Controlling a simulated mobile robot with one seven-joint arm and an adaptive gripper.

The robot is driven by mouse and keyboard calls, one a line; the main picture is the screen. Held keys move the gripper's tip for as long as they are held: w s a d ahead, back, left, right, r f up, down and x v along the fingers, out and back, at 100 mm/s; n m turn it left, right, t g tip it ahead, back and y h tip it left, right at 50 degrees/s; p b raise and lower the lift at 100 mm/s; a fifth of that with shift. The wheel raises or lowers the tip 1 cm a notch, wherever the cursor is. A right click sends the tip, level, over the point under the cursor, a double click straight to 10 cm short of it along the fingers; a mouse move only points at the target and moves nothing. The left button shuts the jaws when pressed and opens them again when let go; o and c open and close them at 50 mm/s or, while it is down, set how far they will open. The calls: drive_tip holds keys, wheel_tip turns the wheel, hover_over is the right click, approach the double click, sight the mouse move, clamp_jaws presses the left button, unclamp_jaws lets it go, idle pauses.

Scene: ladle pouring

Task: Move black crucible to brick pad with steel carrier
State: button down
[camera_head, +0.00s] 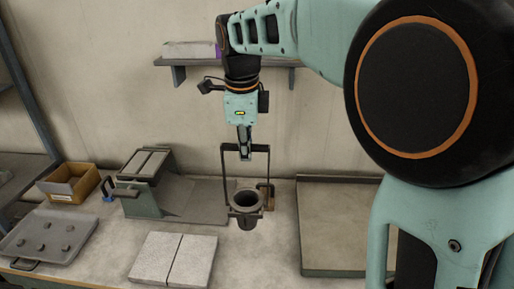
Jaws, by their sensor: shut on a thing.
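My gripper (244,150) is shut on the top bar of the steel carrier (269,165). The carrier is a dark frame that hangs upright below the gripper. The black crucible (246,222) sits in the ring at the bottom of the carrier, with its open mouth facing up. It shows over the middle of the bench, and I cannot tell its exact height above the surface. The brick pad (156,258), pale and split by a dark seam, lies on the bench to the left and nearer the front. Nothing is on the pad.
A metal stand with a sloped plate (188,196) is left of the carrier. A shallow tray (340,222) lies to the right. A shelf (190,61) is on the wall.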

drive_tip(key=shift+s+a+p, duration=1.7)
drive_tip(key=shift+a+p, duration=0.2)
drive_tip(key=shift+a, duration=4.2)
drive_tip(key=shift+s+a+p, duration=1.65)
drive_tip(key=shift+a+p, duration=0.2)
drive_tip(key=shift+a, duration=4.25)
wheel_tip(320, 180, down, 13)
drive_tip(key=b, duration=1)
drive_tip(key=s+r+b, duration=0.1)
drive_tip(key=s+r, duration=0.4)
drive_tip(key=s, duration=0.7)
drive_tip(key=shift+s+a, duration=0.2)
drive_tip(key=shift+s, duration=0.2)
